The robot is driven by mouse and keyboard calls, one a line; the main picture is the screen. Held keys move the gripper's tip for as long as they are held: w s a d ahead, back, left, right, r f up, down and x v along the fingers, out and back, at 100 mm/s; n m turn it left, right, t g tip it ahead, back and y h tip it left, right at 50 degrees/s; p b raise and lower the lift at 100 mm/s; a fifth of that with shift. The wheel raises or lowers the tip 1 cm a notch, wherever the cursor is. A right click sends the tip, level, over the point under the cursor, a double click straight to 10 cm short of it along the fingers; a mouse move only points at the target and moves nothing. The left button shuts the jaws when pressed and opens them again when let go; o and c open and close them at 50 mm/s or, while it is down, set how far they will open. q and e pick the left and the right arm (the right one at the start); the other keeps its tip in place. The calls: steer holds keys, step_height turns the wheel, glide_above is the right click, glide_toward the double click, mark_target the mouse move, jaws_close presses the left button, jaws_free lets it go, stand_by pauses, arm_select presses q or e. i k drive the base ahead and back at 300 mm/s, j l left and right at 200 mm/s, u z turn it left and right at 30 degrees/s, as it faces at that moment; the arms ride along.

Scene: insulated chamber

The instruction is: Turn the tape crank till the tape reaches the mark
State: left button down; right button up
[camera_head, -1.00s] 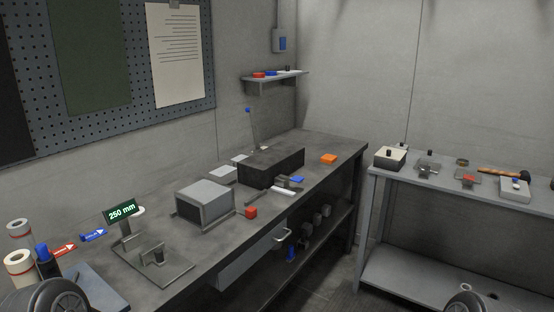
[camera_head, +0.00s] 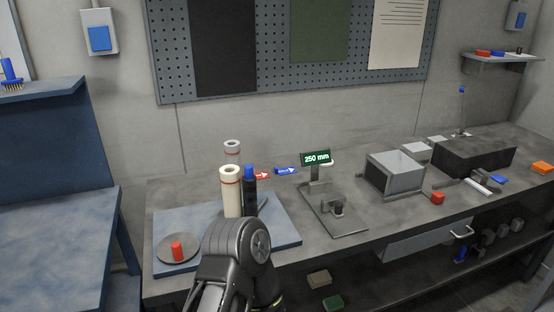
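A grey round disc (camera_head: 164,254) with an upright red knob (camera_head: 178,251), looking like a crank, is at the left of a blue plate (camera_head: 280,240) on the bench. At the plate's back stand a cream cylinder with a red band (camera_head: 231,192) and a blue-topped black post (camera_head: 250,189). A grey cylinder with a red band (camera_head: 232,152) is behind them. A red arrow (camera_head: 262,175) and a blue arrow (camera_head: 286,170) lie near the post. No tape strip is clear. An arm of mine covers the plate's front middle. Neither gripper shows.
A display reading 250 mm (camera_head: 316,157) stands behind a grey fixture plate (camera_head: 345,222). A blue bench (camera_head: 55,235) is at left.

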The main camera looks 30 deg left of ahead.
mark_target(179, 248)
steer(key=k+j+u, duration=0.1)
steer(key=u, duration=1.05)
